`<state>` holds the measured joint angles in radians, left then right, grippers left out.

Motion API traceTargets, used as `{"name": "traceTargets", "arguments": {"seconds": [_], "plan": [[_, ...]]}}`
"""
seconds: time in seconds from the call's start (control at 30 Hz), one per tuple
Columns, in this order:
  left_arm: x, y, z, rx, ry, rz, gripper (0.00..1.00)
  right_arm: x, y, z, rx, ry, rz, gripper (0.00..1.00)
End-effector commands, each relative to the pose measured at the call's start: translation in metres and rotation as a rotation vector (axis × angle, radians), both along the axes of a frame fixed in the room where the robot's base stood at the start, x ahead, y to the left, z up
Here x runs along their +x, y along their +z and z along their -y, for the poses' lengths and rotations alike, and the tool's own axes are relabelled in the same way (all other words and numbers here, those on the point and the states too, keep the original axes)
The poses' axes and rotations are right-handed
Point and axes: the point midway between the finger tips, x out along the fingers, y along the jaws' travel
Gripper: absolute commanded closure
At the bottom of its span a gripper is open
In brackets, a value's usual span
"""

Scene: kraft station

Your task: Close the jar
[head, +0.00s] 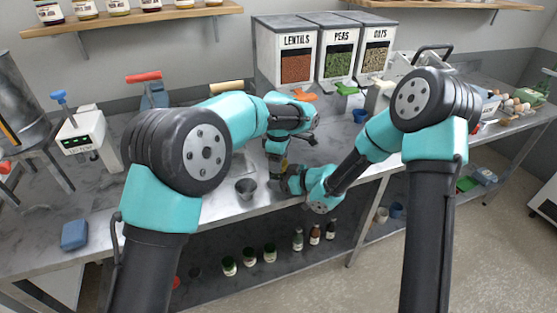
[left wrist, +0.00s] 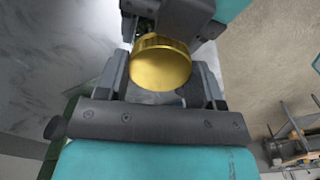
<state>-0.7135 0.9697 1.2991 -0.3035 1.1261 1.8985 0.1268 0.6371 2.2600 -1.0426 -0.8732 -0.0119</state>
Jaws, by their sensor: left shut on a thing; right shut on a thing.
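A round gold lid (left wrist: 160,70) sits between the two fingers of my left gripper (left wrist: 161,80), seen from above in the left wrist view. In the head view my left gripper (head: 278,172) points down over the front of the counter, shut on the lid. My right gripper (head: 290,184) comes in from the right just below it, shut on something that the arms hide. The right gripper also shows at the top of the left wrist view (left wrist: 172,18), close to the lid. The jar's body cannot be made out, so I cannot tell whether the lid touches it.
Bins of lentils (head: 296,68), peas (head: 341,64) and oats (head: 376,60) stand behind. A blue block (head: 75,234) lies at the left. Several bottles (head: 298,239) stand on the shelf below the counter (head: 215,207).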

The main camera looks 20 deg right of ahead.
Motion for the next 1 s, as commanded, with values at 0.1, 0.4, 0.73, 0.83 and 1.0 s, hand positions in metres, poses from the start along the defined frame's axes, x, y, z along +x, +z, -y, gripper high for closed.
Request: {"name": "traceTargets", "arguments": {"seconds": [0.1,0.4,0.73,0.83,1.0], "plan": [[-0.0001,-0.0001,0.0001,0.001,-0.153,-0.001,0.67,0.0001,0.0003,0.0,0.0,0.0,0.001,0.99],[-0.0001,-0.0002,0.0001,0.002,-0.344,-0.003,0.67,0.0001,0.0003,0.0,0.001,0.0,0.001,0.99],[0.0,-0.0002,0.0,0.002,-0.342,-0.003,0.29,0.0001,0.0003,0.0,0.001,0.0,0.001,0.99],[0.0,-0.0002,0.0,0.002,-0.342,-0.003,0.2,0.0001,0.0003,0.0,0.0,0.0,0.001,0.99],[0.0,-0.0002,0.0,0.002,-0.342,-0.003,0.13,0.0002,0.0004,0.0,0.0,0.0,0.001,0.99]]}}
